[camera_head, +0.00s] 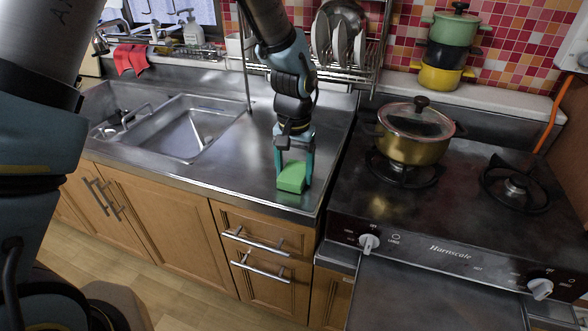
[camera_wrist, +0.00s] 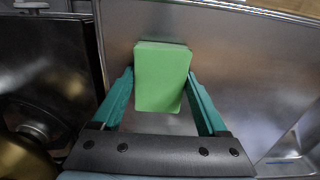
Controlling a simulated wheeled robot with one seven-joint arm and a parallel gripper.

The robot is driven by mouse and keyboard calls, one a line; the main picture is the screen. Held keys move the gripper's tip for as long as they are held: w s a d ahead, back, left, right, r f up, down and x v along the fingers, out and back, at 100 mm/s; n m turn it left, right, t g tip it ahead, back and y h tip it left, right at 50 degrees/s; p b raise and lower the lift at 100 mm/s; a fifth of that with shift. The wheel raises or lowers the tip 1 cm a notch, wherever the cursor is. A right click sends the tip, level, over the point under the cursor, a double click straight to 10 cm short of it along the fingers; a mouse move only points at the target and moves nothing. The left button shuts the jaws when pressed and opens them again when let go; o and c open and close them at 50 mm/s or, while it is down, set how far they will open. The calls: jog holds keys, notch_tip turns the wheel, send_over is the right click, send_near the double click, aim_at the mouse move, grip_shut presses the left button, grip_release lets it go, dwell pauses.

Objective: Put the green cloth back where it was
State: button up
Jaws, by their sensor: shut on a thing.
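The green cloth (camera_head: 291,177) looks like a folded green block at the front of the steel counter, between the sink and the stove. My gripper (camera_head: 293,183) points down over it with its teal fingers on either side, shut on it. In the wrist view the green cloth (camera_wrist: 160,78) sits between the fingers of my gripper (camera_wrist: 162,92). I cannot tell whether the cloth touches the counter or is held just above it.
The stove (camera_head: 450,215) with a lidded golden pot (camera_head: 412,148) stands to the right. The sink (camera_head: 185,130) lies to the left. A dish rack (camera_head: 340,50) with plates hangs behind. A red cloth (camera_head: 131,60) hangs at the back left. Steel counter around my gripper is clear.

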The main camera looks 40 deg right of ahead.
aim_at(294, 172)
jog(key=shift+f, duration=0.15)
jog(key=o, duration=1.3)
jog(key=shift+o, duration=0.2)
notch_tip(294, 172, up, 12)
jog(key=b, duration=0.2)
